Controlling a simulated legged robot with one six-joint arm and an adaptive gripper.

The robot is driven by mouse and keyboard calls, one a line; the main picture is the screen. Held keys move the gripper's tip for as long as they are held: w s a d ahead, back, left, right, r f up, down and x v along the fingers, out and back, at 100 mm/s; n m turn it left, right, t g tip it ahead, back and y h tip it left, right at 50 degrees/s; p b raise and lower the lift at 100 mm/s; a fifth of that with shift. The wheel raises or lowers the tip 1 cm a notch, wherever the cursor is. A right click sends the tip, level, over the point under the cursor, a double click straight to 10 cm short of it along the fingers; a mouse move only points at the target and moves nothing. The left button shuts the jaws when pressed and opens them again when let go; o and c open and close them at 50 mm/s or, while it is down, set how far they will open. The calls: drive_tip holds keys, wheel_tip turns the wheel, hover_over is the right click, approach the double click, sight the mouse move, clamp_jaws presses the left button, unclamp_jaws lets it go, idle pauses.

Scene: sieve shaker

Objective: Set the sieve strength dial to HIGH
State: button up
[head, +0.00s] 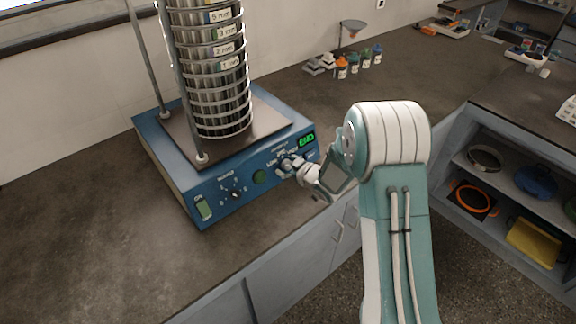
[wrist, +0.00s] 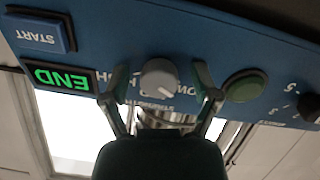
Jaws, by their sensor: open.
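The sieve strength dial (wrist: 159,76) is a small light-grey knob on the blue front panel (wrist: 195,45) of the shaker. In the wrist view the panel appears upside down. My gripper (wrist: 160,82) is open, with one finger on each side of the dial and a visible gap to it. The left finger covers part of the HIGH lettering; part of LOW shows on the right. I cannot tell where the dial's pointer stands. In the head view my gripper (head: 288,165) is at the panel and largely hides the dial.
The blue shaker (head: 165,165) bears a tall sieve stack (head: 222,108) between rods. A green button (wrist: 245,86), black timer dial (wrist: 309,107), START button (wrist: 40,35) and END display (wrist: 62,78) flank the strength dial. The counter (head: 95,230) is clear at left.

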clamp_jaws()
drive_tip(key=shift+m, duration=0.5)
drive_tip(key=m, duration=0.4)
drive_tip(key=shift+m, duration=0.3)
drive_tip(key=m, duration=1.2)
drive_tip(key=shift+g+y, duration=0.3)
drive_tip(key=m, duration=0.5)
drive_tip(key=shift+d+m, duration=0.1)
drive_tip(key=shift+m, duration=0.2)
drive_tip(key=shift+s+f, duration=0.1)
